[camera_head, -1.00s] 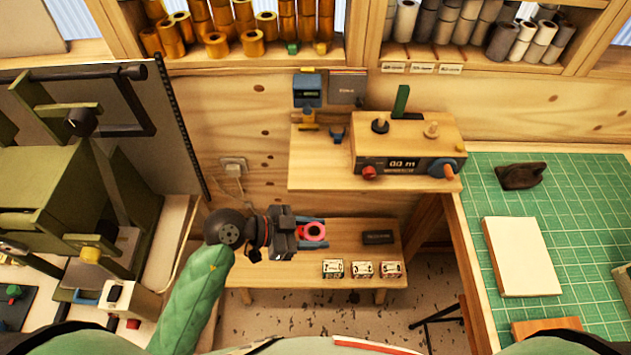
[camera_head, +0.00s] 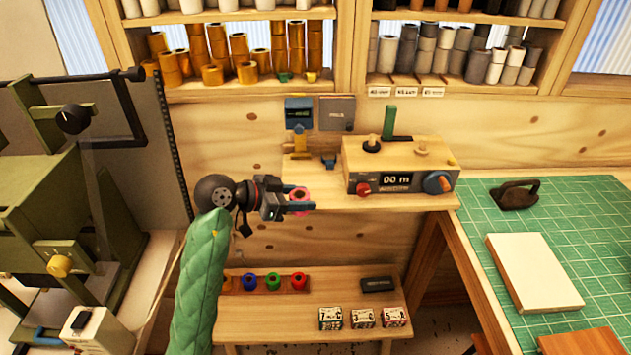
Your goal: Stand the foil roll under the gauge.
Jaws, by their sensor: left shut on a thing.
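My left gripper (camera_head: 286,199) is shut on a pink-red foil roll (camera_head: 299,195) with a dark hole in its end. It holds the roll in the air at the front left edge of the wooden shelf (camera_head: 400,201). A blue box with a small display (camera_head: 298,112), which looks like the gauge, is on the wall above the shelf's left end. A yellow part (camera_head: 299,142) hangs below it. The roll is below and in front of it, not under it. My right gripper is not in view.
A grey box reading "00 m" (camera_head: 400,180) with knobs stands on the shelf's right. A small blue piece (camera_head: 329,161) is near the gauge. The low bench (camera_head: 290,320) holds a rack of coloured pieces (camera_head: 261,291), a black block and printed boxes. Rolls fill the upper shelves.

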